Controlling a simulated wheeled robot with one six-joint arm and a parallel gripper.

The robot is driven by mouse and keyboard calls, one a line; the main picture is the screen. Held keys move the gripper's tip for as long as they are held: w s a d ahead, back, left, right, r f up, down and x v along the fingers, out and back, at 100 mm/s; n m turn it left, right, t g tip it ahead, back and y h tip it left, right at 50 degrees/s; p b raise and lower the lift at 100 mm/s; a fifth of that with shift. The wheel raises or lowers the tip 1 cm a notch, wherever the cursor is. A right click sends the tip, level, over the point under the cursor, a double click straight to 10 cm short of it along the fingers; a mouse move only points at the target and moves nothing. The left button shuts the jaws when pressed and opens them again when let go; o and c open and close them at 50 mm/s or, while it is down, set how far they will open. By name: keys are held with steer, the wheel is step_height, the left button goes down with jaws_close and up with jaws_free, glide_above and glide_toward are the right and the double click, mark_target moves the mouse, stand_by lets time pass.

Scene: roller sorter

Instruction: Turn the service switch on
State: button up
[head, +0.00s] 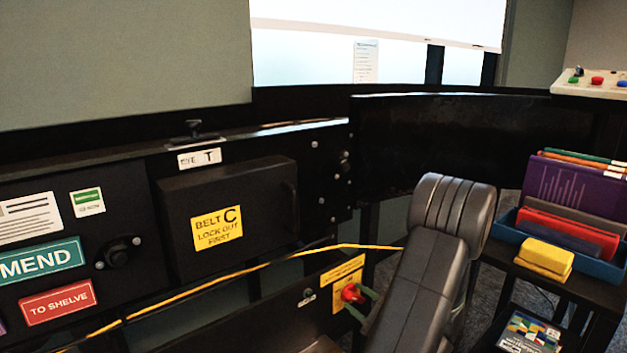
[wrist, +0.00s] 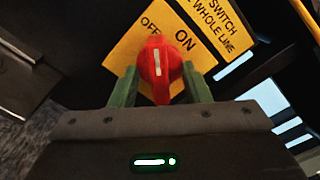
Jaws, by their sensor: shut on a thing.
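The service switch is a red rotary knob (head: 350,292) on a yellow label plate (head: 338,277) on the low black panel, at the lower middle of the head view. In the wrist view the knob (wrist: 160,72) has a short white mark that points up the picture, nearer the word OFF than the word ON on the yellow plate (wrist: 205,42). My gripper (wrist: 160,88) has its two green fingers on either side of the knob, shut on it. In the head view my gripper (head: 358,303) reaches the knob from the right.
A yellow cord (head: 250,271) runs across in front of the panels. A black box (head: 270,215) labelled BELT C LOCK OUT FIRST is at the upper left of the switch. To the right stands a cart with a blue bin (head: 560,240) of books and a yellow block (head: 544,258).

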steer(key=shift+w+a+r+m+p, duration=0.1)
steer(key=shift+w+r+m+p, duration=0.1)
steer(key=shift+m+p, duration=0.75)
steer(key=shift+w+r+m+p, duration=0.1)
steer(key=shift+r+m+p, duration=0.05)
steer(key=shift+m+p, duration=0.75)
steer(key=shift+w+a+r+m+p, duration=0.1)
steer(key=shift+r+m+p, duration=0.1)
steer(key=shift+m+p, duration=2.15)
steer(key=shift+m, duration=0.9)
steer(key=shift+d+m+p, duration=0.1)
steer(key=shift+m+p, duration=0.2)
steer(key=shift+m, duration=0.2)
jaws_close()
steer(key=o, duration=0.8)
jaws_free()
steer(key=shift+f, duration=0.1)
steer(key=shift+o, duration=0.2)
